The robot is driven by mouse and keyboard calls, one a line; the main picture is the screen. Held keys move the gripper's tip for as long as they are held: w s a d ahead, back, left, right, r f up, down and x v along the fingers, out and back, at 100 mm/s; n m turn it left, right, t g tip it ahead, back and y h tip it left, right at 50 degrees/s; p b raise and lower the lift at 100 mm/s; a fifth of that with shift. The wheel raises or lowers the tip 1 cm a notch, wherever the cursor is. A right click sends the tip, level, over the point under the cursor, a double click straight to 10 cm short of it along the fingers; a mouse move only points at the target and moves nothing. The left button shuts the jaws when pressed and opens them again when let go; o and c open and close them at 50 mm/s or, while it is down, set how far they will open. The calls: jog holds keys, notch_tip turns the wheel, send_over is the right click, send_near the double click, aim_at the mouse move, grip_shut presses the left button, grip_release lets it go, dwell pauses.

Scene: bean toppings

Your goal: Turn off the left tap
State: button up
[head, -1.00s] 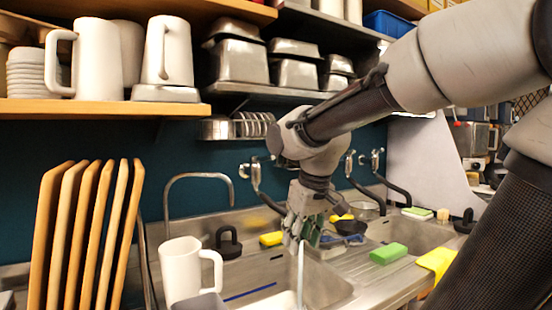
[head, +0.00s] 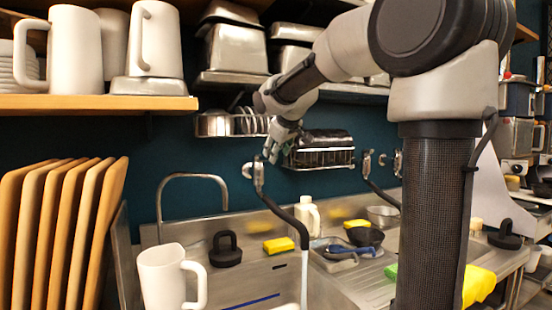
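The left tap (head: 256,175) is a metal fitting on the dark teal wall with a long black spout that bends down over the sink (head: 262,292). A pale stream of water (head: 304,278) runs from the spout's end. My gripper (head: 272,154) points down just above and right of the tap's metal body, close to its top. The fingers are small here, and I cannot tell their opening or whether they touch the tap. A second tap (head: 368,166) is on the wall further right.
A white pitcher (head: 168,278), a black-handled press (head: 225,250) and a yellow sponge (head: 279,245) stand around the sink. A white bottle (head: 308,215) and a dish rack (head: 322,158) are right of the tap. A shelf (head: 95,104) holds white jugs above.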

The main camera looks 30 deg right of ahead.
jog(key=x, duration=0.4)
grip_shut()
